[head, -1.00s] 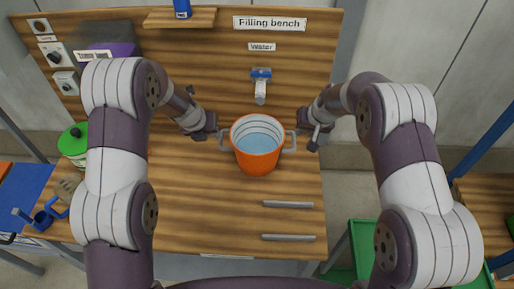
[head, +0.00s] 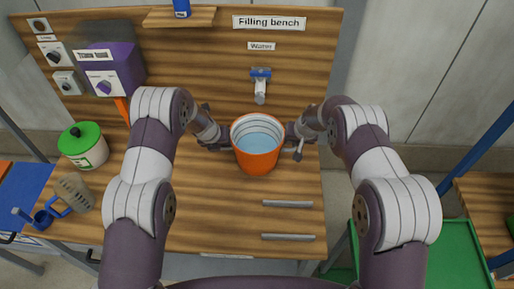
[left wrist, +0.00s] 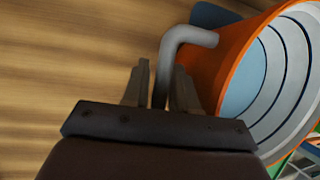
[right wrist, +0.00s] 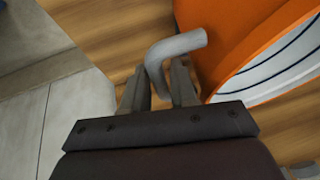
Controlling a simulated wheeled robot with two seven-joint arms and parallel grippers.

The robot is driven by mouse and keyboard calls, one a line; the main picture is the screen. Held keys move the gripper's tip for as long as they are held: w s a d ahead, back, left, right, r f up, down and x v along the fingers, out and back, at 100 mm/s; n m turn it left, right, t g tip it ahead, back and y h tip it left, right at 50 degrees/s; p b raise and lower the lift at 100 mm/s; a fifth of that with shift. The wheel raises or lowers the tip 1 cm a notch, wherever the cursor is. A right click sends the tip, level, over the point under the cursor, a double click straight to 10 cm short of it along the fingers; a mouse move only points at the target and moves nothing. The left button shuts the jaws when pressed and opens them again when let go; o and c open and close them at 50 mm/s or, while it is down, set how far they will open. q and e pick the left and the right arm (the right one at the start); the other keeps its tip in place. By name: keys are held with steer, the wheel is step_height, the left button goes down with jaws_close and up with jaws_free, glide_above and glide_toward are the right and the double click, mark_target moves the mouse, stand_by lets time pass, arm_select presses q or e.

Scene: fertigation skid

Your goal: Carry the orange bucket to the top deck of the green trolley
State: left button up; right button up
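The orange bucket (head: 256,158) stands upright on the wooden bench below the tap, with bluish water inside. My left gripper (head: 222,147) is at its left handle. In the left wrist view, the open fingers (left wrist: 163,78) straddle the grey handle (left wrist: 186,40), with a small gap showing. My right gripper (head: 296,146) is at the right handle. In the right wrist view, its open fingers (right wrist: 160,75) straddle that handle (right wrist: 178,45). The green trolley (head: 458,250) shows at the lower right, partly hidden by my right arm.
The tap (head: 260,88) is on the back panel behind the bucket. Two grey bars (head: 288,203) lie at the bench front. A blue post (head: 480,150) rises at the right.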

arm_select(q)
steer(key=shift+c, duration=0.2)
arm_select(e)
steer(key=shift+c, duration=0.2)
arm_select(q)
jaws_close()
arm_select(e)
jaws_close()
arm_select(q)
steer(key=shift+w+r, duration=0.1)
arm_select(e)
steer(key=shift+w+r, duration=0.1)
stand_by(0.4)
